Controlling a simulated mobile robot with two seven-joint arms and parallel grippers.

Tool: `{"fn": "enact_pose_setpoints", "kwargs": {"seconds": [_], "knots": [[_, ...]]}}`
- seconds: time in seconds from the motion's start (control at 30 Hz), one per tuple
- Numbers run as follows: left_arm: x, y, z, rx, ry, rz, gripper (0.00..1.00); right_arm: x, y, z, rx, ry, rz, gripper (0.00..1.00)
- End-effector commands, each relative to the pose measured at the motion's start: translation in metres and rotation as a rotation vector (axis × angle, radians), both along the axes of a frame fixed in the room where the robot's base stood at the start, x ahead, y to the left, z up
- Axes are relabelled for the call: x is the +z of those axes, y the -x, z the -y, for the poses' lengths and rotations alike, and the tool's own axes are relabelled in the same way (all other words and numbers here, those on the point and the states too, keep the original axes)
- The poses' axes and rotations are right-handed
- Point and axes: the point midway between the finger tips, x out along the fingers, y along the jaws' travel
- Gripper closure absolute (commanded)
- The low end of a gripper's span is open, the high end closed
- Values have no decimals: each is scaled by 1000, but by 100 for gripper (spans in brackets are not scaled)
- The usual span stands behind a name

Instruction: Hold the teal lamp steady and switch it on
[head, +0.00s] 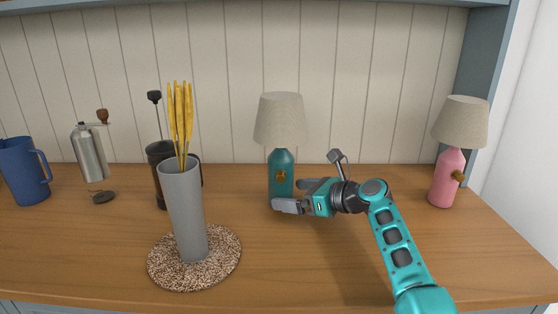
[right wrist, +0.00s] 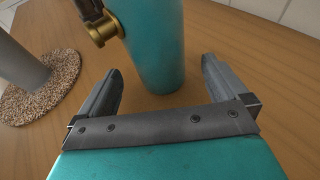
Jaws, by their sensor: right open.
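The teal lamp (head: 282,174) stands upright on the wooden counter, with a beige shade (head: 280,120) and a round brass-coloured switch (head: 281,175) on its front. In the right wrist view the lamp's teal base (right wrist: 158,45) stands ahead of my right gripper, and the brass switch (right wrist: 103,30) sticks out on its left side. My right gripper (head: 288,195) is open, low beside the lamp's base. In the right wrist view its two fingers (right wrist: 160,88) are apart, with the base at or just beyond the gap; contact cannot be told. My left gripper is not in view.
A grey vase (head: 187,215) with yellow stalks stands on a speckled round mat (head: 160,262) at front left. A pink lamp (head: 446,180) stands at right. A black press (head: 160,185), a grinder (head: 90,153) and a blue jug (head: 22,172) stand at left. Counter between gripper and mat is clear.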

Motion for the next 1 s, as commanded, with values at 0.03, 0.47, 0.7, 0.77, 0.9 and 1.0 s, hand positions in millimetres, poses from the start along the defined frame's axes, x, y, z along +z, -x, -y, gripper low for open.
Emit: {"fn": "enact_pose_setpoints", "kwargs": {"seconds": [0.03, 0.47, 0.7, 0.77, 0.9, 1.0], "knots": [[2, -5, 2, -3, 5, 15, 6, -2, -4, -6, 1, -2, 1, 0], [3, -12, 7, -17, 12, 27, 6, -8, -17, -25, 0, 1, 1, 0], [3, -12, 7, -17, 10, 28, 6, -7, -17, -25, 0, 1, 1, 5], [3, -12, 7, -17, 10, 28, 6, -7, -17, -25, 0, 1, 1, 11], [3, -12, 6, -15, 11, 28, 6, -7, -17, -25, 0, 1, 1, 24], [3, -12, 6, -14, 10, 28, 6, -7, -17, -25, 0, 1, 1, 34]]}}
